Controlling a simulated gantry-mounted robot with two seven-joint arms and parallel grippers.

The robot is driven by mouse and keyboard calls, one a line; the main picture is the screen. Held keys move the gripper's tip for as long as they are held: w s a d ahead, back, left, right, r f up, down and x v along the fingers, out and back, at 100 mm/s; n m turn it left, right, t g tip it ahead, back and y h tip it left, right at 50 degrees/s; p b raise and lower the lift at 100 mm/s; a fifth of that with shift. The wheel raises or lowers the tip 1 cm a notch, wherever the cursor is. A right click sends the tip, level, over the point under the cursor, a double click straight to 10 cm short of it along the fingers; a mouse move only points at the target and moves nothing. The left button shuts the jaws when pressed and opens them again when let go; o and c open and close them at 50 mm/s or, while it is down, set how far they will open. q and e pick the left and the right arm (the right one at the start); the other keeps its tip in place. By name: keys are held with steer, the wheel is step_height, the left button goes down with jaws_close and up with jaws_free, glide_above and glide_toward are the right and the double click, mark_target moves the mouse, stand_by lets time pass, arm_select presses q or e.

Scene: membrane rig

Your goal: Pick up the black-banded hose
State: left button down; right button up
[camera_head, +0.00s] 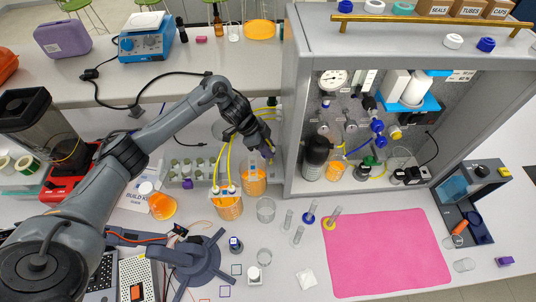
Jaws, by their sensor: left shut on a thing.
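My left gripper (268,155) reaches in from the left, points down and is shut beside the left wall of the grey cabinet. A thin yellow hose shows at its fingers, partly hidden by them; black bands are too small to make out. Two yellow hoses (230,155) rise from the capped beaker of orange liquid (229,207) and curve up behind my left wrist. A second orange-filled beaker (254,182) stands just below the gripper. My right gripper is not in view.
The open grey cabinet (290,110) holds a gauge, valves and bottles at the right. A tube rack (190,175), an orange flask (162,206), an empty beaker (266,209) and small cylinders crowd the bench.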

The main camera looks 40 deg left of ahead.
arm_select(q)
step_height(320, 180, up, 13)
steer(key=p, duration=0.1)
stand_by(0.4)
